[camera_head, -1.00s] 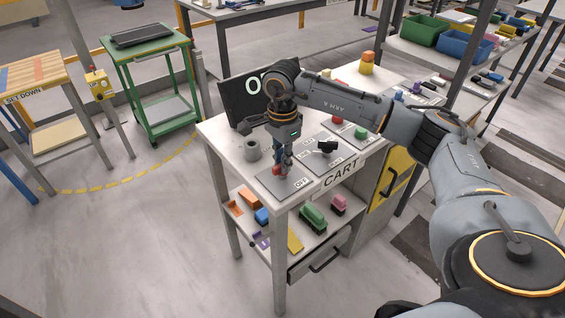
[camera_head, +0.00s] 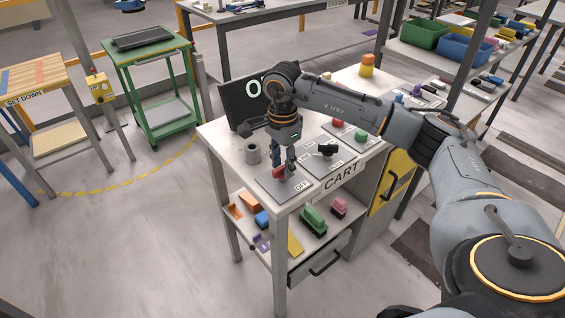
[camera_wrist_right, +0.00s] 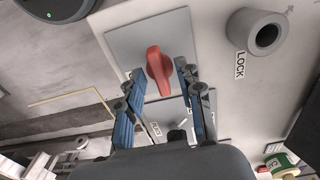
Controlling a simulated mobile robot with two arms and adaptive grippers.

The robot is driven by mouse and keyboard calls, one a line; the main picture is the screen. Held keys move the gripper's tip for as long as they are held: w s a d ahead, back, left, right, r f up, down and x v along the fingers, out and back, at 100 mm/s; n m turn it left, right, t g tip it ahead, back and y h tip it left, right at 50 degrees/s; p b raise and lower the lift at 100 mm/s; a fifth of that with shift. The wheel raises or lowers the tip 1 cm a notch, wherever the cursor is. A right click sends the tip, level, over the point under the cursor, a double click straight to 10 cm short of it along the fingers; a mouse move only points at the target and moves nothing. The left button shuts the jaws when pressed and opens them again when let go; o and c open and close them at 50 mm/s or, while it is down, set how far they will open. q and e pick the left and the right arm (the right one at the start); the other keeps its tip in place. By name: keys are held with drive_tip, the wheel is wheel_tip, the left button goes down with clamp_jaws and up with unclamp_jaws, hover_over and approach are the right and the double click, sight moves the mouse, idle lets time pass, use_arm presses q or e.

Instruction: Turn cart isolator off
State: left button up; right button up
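The cart isolator is a red handle (camera_head: 279,172) on a grey plate (camera_head: 290,189) at the near left corner of the cart top (camera_head: 225,143). An OFF label (camera_head: 301,187) lies on the plate. In the right wrist view the red handle (camera_wrist_right: 158,70) stands nearly along the picture's vertical, with a slight tilt. My right gripper (camera_head: 284,164) is open above the plate. In the wrist view its blue fingers (camera_wrist_right: 160,77) stand either side of the handle with gaps. Contact is not visible. My left gripper is out of view.
A grey ring (camera_head: 252,153) by a LOCK label (camera_wrist_right: 240,65) stands beside the plate. A dark screen (camera_head: 240,100) is behind. A black-handled control (camera_head: 326,150) and a green knob (camera_head: 361,135) are to the right.

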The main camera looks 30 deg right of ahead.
sight(283, 166)
wheel_tip(283, 166, up, 12)
idle(0.4)
drive_tip(key=shift+f, duration=0.1)
